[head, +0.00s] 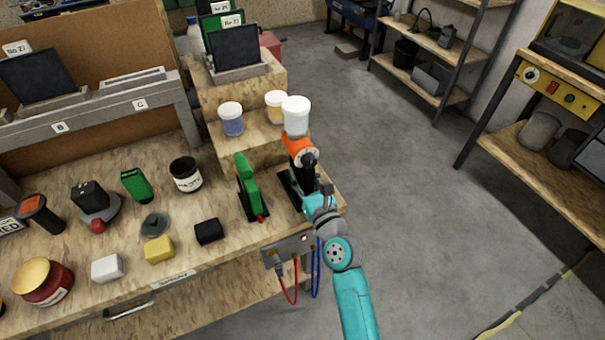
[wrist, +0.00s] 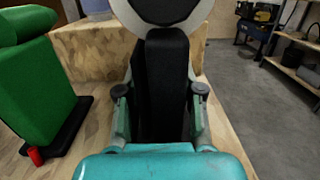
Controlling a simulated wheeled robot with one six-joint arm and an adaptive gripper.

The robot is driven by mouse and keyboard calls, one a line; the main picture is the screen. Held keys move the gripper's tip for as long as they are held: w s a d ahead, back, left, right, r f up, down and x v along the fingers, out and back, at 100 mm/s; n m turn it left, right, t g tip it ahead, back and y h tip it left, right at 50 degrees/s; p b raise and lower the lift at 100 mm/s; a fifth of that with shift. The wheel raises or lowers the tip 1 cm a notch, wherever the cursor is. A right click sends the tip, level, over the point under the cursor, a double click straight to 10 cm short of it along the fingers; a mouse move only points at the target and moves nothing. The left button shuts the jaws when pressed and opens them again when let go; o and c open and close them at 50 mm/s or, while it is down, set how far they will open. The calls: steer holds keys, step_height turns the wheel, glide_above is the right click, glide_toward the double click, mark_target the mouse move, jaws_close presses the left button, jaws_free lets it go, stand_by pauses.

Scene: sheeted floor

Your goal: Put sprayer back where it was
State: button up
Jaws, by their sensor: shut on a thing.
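The sprayer (head: 297,146) has an orange body with a pale round part and a black handle. My gripper (head: 314,192) is shut on the sprayer's handle at the right end of the workbench. In the wrist view the black handle (wrist: 166,75) stands upright between the fingers of my gripper (wrist: 160,95), below a pale rounded part. A white container (head: 296,112) shows directly above the orange body; I cannot tell if it is joined to it. A black base (head: 286,186) shows beside the handle on the bench. Whether the handle touches it is hidden.
A green tool (head: 246,184) stands on a black base just left of the sprayer. Blue (head: 231,121) and yellow (head: 276,105) jars stand on the wooden step behind. A black cup (head: 185,175) and several small items lie further left. The floor (head: 430,220) to the right is clear.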

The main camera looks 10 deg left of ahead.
steer(key=o, duration=0.7)
steer(key=shift+f, duration=0.1)
steer(key=shift+o, duration=0.2)
steer(key=v, duration=1.2)
